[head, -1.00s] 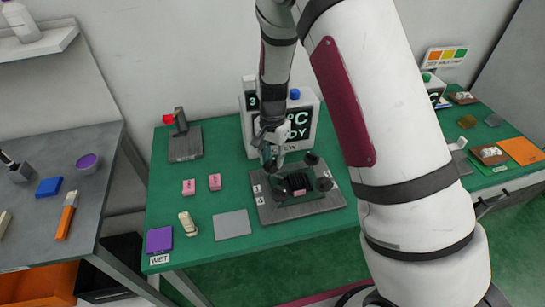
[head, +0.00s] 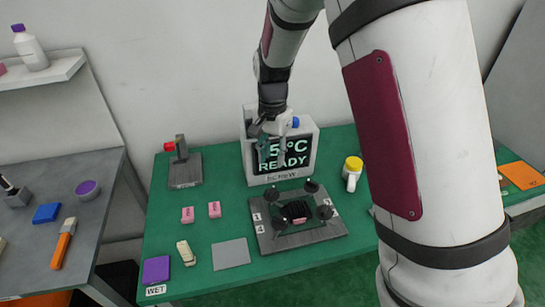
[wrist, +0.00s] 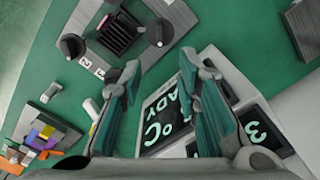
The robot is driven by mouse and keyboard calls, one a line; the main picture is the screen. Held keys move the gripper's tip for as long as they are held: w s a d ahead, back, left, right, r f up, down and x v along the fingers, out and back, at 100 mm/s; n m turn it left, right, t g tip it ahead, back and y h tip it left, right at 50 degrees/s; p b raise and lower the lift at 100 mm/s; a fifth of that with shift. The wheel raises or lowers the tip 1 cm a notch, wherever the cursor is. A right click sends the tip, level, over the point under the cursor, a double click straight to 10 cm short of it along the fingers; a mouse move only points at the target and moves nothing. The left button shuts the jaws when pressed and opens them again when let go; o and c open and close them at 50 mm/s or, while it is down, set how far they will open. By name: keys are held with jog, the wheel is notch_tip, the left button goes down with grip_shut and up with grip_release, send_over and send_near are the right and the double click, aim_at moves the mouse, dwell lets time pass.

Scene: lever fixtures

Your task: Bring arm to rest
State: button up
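The display reads "5°C READY", partly hidden by the gripper. A lever fixture with a red tip (head: 185,172) stands upright at the left.
The green table (head: 215,275) also holds two pink blocks (head: 201,212), a grey square (head: 231,254), a purple square (head: 156,270), a pale small object (head: 186,252) and a yellow-topped white container (head: 352,174). A grey side table (head: 105,205) stands left. My arm hides much of the right.

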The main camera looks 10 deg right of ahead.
jog(key=s+d+r+n+t+y, duration=0.1)
jog(key=s+r+n, duration=0.1)
jog(key=s+r, duration=0.5)
jog(key=s+d+r+n+t, duration=0.2)
jog(key=s+r, duration=0.3)
jog(key=r, duration=0.4)
jog(key=s+d+r+n+t, duration=0.1)
jog(key=s+n, duration=0.1)
jog(key=s, duration=0.5)
jog(key=s+d+r+n+t+h, duration=0.1)
jog(key=s+r+n, duration=0.1)
jog(key=s, duration=0.6)
jog(key=shift+s+r+n, duration=0.15)
jog(key=shift+r+n, duration=0.15)
jog(key=shift+n, duration=0.3)
